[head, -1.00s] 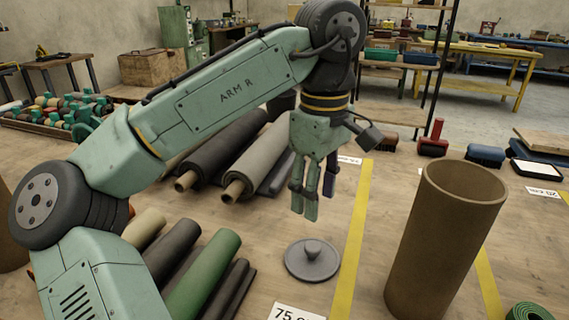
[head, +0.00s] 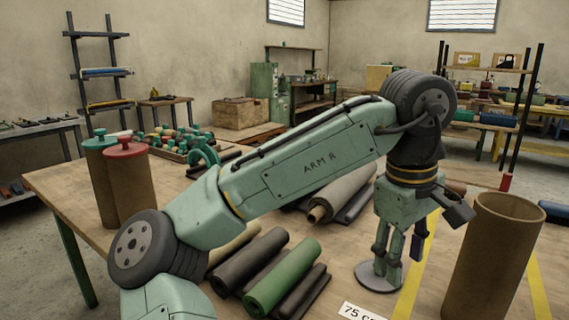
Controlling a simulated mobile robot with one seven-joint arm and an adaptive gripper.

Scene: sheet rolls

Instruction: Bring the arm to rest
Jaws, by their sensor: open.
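My arm, marked "ARM R", reaches across the wooden table (head: 60,180) from the lower left. My gripper (head: 398,254) points down at its end, fingers apart, with nothing seen between them. In the picture the fingers overlap a grey round disc (head: 380,284) on the table; I cannot tell the gap between them. The disc's knob is hidden behind the fingers.
A tall brown tube (head: 494,260) stands right of my gripper, past a yellow line. Green (head: 284,277) and dark rolls lie below my arm. Two lidded tubes, one red-topped (head: 130,190), stand at the left. A white card (head: 362,312) lies in front.

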